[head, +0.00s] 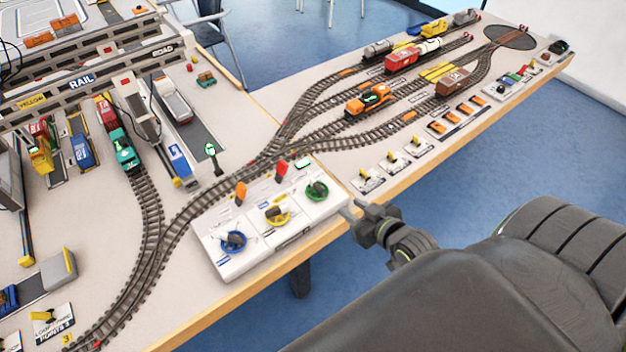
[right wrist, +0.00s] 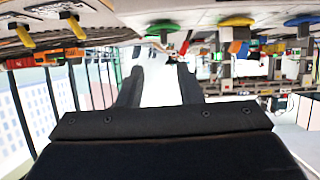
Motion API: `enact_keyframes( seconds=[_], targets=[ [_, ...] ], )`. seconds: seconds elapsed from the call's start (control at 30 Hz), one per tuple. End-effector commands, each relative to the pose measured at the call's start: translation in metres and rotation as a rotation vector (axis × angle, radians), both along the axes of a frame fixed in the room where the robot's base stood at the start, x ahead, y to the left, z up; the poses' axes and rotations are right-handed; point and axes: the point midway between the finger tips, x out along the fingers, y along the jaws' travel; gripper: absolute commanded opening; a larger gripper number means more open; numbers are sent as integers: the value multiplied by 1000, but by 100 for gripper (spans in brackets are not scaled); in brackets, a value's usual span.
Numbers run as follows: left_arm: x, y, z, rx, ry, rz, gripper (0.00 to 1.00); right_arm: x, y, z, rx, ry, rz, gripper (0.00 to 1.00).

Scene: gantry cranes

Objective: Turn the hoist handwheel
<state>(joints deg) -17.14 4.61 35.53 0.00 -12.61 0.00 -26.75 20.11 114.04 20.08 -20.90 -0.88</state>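A white control panel (head: 290,233) lies along the table's front edge. It carries a blue handwheel (head: 233,241), a yellow handwheel (head: 277,215) and a green handwheel (head: 317,191). The labels are too small to read, so I cannot tell which is the hoist wheel. My right gripper (head: 351,209) is just right of the panel's right end, apart from the green wheel. In the right wrist view its fingers (right wrist: 160,78) stand apart with nothing between them. That view also shows the green wheel (right wrist: 163,28), yellow wheel (right wrist: 237,21) and blue wheel (right wrist: 300,20). My left gripper is out of view.
A green signal post (head: 211,152) stands further back. Yellow point levers (head: 392,157) sit right of the panel. Tracks with trains run behind, and a gantry marked RAIL (head: 82,82) stands at left.

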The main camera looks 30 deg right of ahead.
Motion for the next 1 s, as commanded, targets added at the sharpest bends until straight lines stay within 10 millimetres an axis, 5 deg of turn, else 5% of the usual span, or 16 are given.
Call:
enact_keyframes(
  seconds=[0.23, 1.0],
  targets=[
    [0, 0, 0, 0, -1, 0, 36, 9, 6, 15, 7, -32, 17, 33],
    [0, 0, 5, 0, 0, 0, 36, 132, 13, -37, 6, -30, 18, 33]
  ],
)
